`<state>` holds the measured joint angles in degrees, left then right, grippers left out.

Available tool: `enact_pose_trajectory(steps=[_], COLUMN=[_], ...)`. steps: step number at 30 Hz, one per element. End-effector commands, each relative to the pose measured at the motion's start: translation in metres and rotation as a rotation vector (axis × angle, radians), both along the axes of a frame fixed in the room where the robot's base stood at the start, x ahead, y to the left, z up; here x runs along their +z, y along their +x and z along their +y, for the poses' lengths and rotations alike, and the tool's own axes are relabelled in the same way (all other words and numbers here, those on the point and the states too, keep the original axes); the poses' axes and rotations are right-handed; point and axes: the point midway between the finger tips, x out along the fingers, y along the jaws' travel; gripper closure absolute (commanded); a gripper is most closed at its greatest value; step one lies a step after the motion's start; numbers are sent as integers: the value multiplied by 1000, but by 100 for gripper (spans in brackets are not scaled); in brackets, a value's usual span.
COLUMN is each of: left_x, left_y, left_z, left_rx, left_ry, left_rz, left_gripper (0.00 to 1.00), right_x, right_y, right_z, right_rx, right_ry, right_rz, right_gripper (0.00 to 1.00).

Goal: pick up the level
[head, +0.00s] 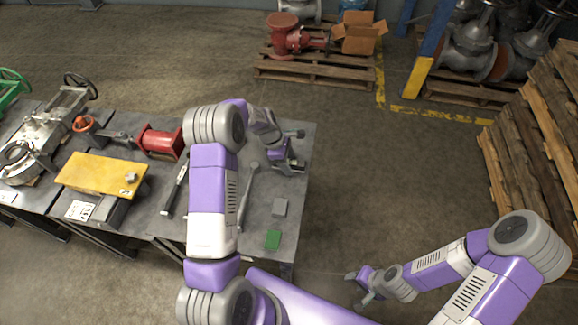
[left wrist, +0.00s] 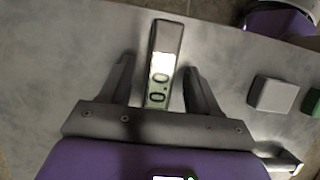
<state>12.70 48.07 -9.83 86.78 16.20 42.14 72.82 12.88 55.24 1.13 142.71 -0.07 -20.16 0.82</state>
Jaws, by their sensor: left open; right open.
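The level (left wrist: 163,62) is a short grey bar with a bright face and two oval outlines near its lower end. In the left wrist view it lies on the grey table between the two fingers of my left gripper (left wrist: 157,68), with a gap visible on both sides. My left gripper also shows in the head view (head: 296,151), open, low over the table's right end; it and my arm largely hide the level there. My right gripper (head: 360,287) is open and empty, away from the table at the lower right.
A grey block (head: 280,206) and a green block (head: 273,240) lie near the level. A wrench-like tool (head: 247,190), a dark bar (head: 175,190), a red flanged pipe (head: 160,141) and a yellow plate (head: 102,174) are further left. Wooden pallets (head: 525,140) stand at right.

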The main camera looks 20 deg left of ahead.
Motion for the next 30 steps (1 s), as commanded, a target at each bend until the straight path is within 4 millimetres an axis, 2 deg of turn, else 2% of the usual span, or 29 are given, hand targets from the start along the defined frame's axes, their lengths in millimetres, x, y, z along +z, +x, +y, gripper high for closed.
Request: enact_pose_trajectory(steps=[7,19,26,30], left_x=[-2,-2,0,13], left_y=[1,1,1,2], left_z=[-1,-1,-1,-1], left_rx=[1,1,0,-1], left_ry=[0,0,1,1], left_rz=[-2,-2,-3,-6], left_gripper=[40,100,100,100], right_x=[0,0,0,5], right_y=[0,0,0,0], right_z=[0,0,0,0], right_rx=[0,0,0,0], right_ry=[0,0,0,0], right_rz=[0,0,0,0], right_gripper=[57,57,57,57])
